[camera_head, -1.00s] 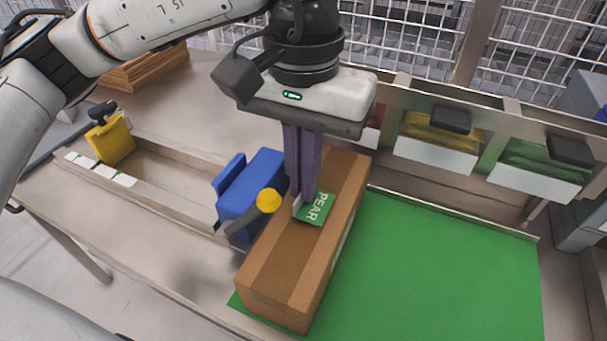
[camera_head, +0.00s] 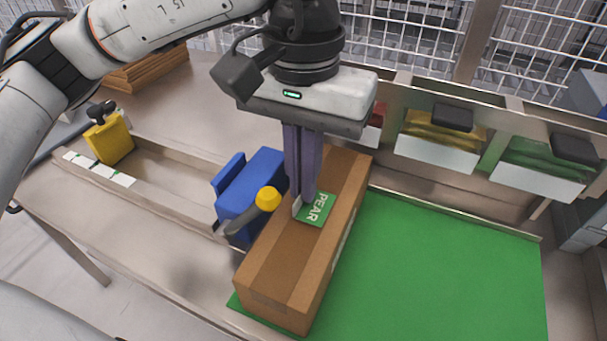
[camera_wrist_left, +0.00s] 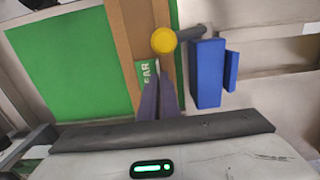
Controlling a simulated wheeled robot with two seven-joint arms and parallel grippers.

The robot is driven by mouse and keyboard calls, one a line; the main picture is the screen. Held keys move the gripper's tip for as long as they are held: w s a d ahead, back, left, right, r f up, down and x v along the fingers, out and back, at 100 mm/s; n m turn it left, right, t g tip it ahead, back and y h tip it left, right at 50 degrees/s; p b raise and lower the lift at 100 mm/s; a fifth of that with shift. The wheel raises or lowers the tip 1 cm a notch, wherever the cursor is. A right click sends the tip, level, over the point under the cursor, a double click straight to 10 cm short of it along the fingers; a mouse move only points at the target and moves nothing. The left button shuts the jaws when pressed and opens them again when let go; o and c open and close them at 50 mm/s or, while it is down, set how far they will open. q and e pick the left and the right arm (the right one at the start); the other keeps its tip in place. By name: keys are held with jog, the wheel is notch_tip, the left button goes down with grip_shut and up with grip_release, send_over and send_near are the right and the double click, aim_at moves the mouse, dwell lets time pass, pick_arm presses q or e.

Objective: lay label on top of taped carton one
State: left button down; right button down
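The taped carton (camera_head: 280,262) is a long brown box with a tape strip along its top, lying on the green mat's left side. The green label (camera_head: 316,211) reads PEAR and is at the carton's top face; I cannot tell whether it lies fully flat. My left gripper (camera_head: 302,202) points straight down over the carton with its fingers close together on the label's left edge. In the left wrist view the finger tips (camera_wrist_left: 158,108) meet at the label (camera_wrist_left: 143,76), partly covering it. My right gripper is not in view.
A blue tool (camera_head: 250,190) with a yellow knob (camera_head: 268,199) stands close against the carton's left side. Bins line the back. The green mat (camera_head: 440,270) is clear to the right.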

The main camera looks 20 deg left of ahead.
pick_arm(q)
jog(key=shift+f, duration=0.2)
dwell(0.5)
jog(key=c, duration=1.9)
grip_release()
jog(key=o, duration=0.7)
jog(key=shift+r, duration=0.1)
notch_tip(320, 180, up, 8)
jog(key=p, duration=0.4)
jog(key=shift+p, duration=0.3)
